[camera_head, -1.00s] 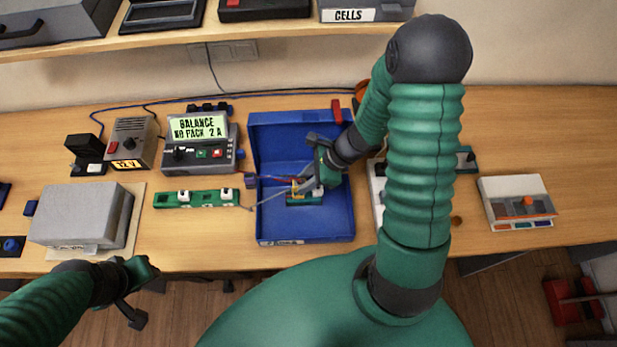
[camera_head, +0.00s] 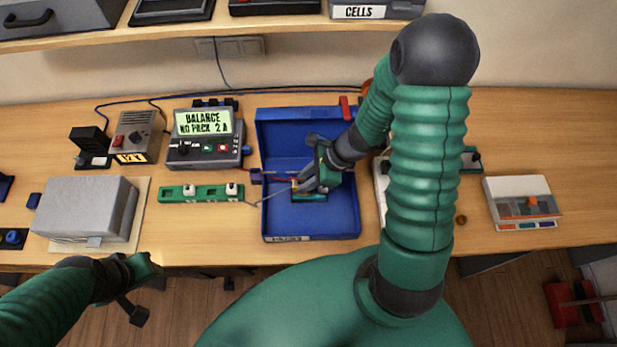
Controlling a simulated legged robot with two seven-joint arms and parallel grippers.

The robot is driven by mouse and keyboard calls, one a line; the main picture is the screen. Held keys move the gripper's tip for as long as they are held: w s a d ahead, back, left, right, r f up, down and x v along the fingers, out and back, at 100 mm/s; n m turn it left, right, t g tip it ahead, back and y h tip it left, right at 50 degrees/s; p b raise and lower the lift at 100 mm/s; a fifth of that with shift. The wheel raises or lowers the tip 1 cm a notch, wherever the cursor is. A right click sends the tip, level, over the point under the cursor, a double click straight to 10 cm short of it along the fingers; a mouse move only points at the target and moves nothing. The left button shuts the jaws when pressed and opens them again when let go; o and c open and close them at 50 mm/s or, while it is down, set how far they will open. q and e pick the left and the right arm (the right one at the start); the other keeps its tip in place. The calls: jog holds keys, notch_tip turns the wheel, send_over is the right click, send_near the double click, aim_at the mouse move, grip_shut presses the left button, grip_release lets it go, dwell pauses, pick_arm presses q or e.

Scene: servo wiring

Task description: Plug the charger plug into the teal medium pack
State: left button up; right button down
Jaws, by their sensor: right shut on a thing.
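The teal pack (camera_head: 301,197) lies in the blue open box (camera_head: 347,222), partly hidden under my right gripper. My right gripper (camera_head: 303,186) reaches down into the box and is shut on a small yellow piece (camera_head: 294,185), which looks like the charger plug, close to the pack's near-left part. Thin red and dark leads (camera_head: 277,179) run left from there. I cannot tell whether plug and pack touch. The charger (camera_head: 205,152) stands left of the box, its screen reading "BALANCE NO PACK 2 A". My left gripper (camera_head: 146,287) is open and empty before the table's front edge.
A green strip with white pieces (camera_head: 205,193) lies left of the box. A grey case (camera_head: 82,210) sits further left, a 12 V supply (camera_head: 133,138) behind it. A white-and-grey box (camera_head: 520,200) stands right. The table right of my arm is mostly clear.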

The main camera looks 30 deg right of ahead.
jog(key=shift+a, duration=0.2)
jog(key=shift+d, duration=0.85)
jog(key=shift+a, duration=0.15)
pick_arm(q)
jog(key=shift+r, duration=0.1)
pick_arm(e)
jog(key=shift+f, duration=0.1)
jog(key=shift+d+f, duration=0.3)
jog(key=shift+f, duration=0.05)
pick_arm(q)
jog(key=shift+d+f+b, duration=0.25)
jog(key=shift+f+b, duration=0.1)
jog(key=shift+f, duration=0.1)
pick_arm(e)
jog(key=shift+f, duration=0.15)
pick_arm(q)
jog(key=shift+a+f, duration=0.1)
jog(key=shift+f, duration=0.1)
pick_arm(e)
jog(key=shift+a+f, duration=0.15)
